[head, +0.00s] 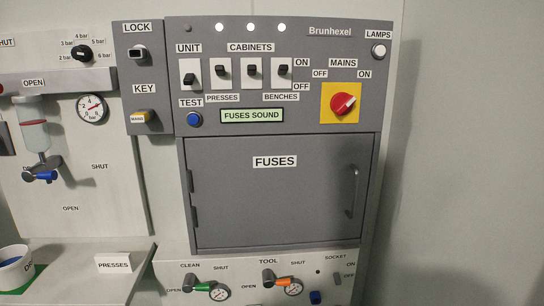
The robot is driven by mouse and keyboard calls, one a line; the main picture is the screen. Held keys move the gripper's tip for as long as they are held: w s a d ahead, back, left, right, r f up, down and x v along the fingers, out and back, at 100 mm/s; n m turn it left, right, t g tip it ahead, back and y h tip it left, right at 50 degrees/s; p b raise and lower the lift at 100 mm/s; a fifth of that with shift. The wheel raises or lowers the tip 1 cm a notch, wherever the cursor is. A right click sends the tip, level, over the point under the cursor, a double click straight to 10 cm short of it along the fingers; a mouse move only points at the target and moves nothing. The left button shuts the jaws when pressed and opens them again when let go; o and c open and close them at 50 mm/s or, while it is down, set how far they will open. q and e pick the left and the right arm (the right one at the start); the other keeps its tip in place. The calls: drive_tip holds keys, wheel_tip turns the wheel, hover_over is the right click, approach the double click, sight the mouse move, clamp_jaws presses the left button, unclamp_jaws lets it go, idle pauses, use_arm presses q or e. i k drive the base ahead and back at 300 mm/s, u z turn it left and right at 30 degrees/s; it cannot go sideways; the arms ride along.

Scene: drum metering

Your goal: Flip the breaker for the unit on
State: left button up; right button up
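The UNIT breaker (190,77) is a white plate with a black lever, at the left end of the breaker row on the grey Brunhexel panel (300,45). Its lever sits lower than the levers of its neighbours, toward the OFF mark. The small lamp above it (188,28) is dark. The three breakers to its right, under CABINETS (252,73), have their levers higher, and the lamps above them are lit white. Neither of my grippers is in view.
Right of the breakers is a red MAINS knob (343,104) on a yellow plate, its pointer toward ON. A blue TEST button (194,119) lies below the UNIT breaker. A grey FUSES door (274,190) is shut below. A grey LOCK and KEY box (141,75) stands left.

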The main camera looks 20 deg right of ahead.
sight(189, 79)
drive_tip(key=z, duration=0.7)
drive_tip(key=k, duration=1.65)
drive_tip(key=z, duration=0.35)
drive_tip(key=i, duration=1.85)
drive_tip(key=u, duration=0.6)
